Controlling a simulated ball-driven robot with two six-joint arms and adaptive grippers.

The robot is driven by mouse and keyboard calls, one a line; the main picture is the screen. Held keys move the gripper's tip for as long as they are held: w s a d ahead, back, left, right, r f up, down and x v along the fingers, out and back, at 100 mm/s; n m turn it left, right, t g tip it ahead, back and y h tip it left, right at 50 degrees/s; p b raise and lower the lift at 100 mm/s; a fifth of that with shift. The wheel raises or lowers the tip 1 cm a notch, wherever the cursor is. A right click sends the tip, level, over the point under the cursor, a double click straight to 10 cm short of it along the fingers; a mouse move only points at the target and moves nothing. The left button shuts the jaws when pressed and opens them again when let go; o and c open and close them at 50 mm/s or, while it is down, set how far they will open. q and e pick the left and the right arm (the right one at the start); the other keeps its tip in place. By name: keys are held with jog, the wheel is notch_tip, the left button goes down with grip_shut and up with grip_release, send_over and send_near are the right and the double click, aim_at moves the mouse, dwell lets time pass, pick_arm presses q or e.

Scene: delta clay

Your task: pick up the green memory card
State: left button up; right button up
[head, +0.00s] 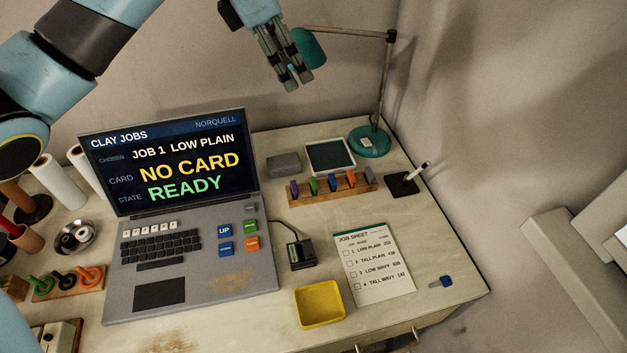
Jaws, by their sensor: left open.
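The green memory card (313,186) stands upright in a wooden rack (330,191) on the desk, to the right of the laptop. It is between a purple card (294,189) on its left and a blue card (332,182) on its right. An orange card (350,179) stands further right in the rack. My left gripper (295,82) is open and empty, pointing down high above the back of the desk, well apart from the cards. My right gripper is not in view.
The laptop (194,265) reads "NO CARD" and "READY". A small black device with a cable (302,255), a yellow tray (320,304) and a job sheet (372,265) lie in front of the rack. Behind it are a grey block (284,165), a framed dark pad (330,155) and a teal lamp (370,141).

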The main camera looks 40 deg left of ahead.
pick_arm(q)
jog(key=b, duration=1.7)
send_near(313, 182)
jog(key=b+x, duration=0.1)
jog(key=x, duration=0.2)
jog(key=shift+w+d+b, duration=0.25)
jog(key=shift+w+b, duration=0.1)
jog(key=shift+b, duration=0.05)
jog(key=shift+w+f, duration=0.15)
jog(key=shift+f, duration=0.3)
jog(key=b+x, duration=0.1)
jog(key=x, duration=0.1)
jog(key=b+x, duration=0.1)
jog(key=x, duration=0.2)
jog(key=shift+s+a+f, duration=0.15)
jog(key=shift+s, duration=0.1)
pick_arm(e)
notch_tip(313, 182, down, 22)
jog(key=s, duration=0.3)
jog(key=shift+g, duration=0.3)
pick_arm(q)
jog(key=c, duration=0.7)
jog(key=shift+c, duration=0.6)
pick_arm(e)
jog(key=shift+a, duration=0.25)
